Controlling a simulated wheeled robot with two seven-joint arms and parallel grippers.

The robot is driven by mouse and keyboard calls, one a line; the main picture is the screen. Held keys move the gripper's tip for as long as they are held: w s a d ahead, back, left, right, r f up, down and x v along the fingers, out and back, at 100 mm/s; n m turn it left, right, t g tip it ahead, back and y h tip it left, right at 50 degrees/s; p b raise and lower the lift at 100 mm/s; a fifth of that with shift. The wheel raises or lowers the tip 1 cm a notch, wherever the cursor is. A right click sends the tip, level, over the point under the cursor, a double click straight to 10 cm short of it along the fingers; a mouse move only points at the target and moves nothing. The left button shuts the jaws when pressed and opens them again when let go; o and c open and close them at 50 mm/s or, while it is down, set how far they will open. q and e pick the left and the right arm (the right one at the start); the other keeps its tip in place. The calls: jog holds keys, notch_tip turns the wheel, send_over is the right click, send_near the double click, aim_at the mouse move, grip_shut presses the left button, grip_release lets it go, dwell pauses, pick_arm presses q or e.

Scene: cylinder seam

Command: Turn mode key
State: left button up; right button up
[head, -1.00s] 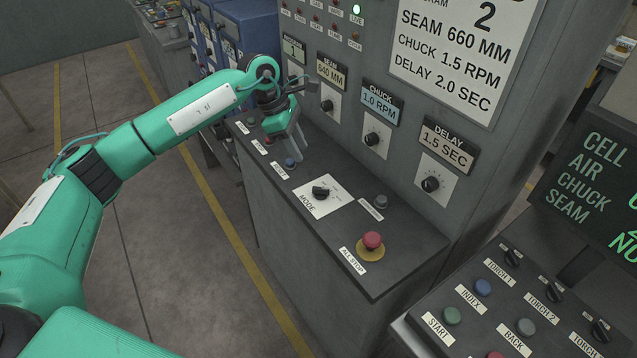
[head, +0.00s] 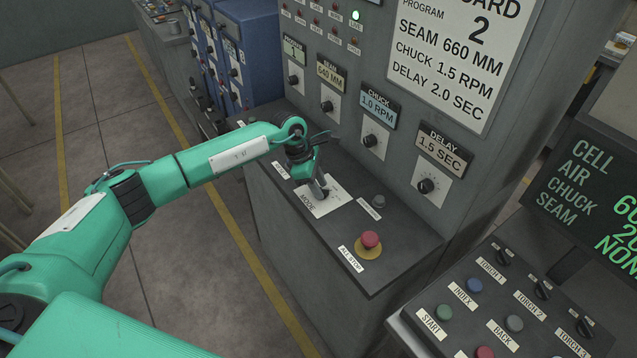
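The mode key sits on a white plate (head: 326,207) labelled MODE, on the sloping dark desk of the grey cabinet. My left gripper (head: 321,192) points down over this plate, its fingertips at the key. The fingers and wrist hide most of the key, so I cannot tell whether they grip it or which way it points. I also cannot tell whether the fingers are open or shut. My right gripper is not in view.
A red mushroom button (head: 371,240) labelled ALL STOP and a grey button (head: 379,200) stand right of the plate. The cabinet face has several dials, including the delay knob (head: 426,186). A second button panel (head: 500,300) is at the lower right.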

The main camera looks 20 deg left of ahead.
pick_arm(q)
jog(key=shift+c, duration=0.2)
grip_shut()
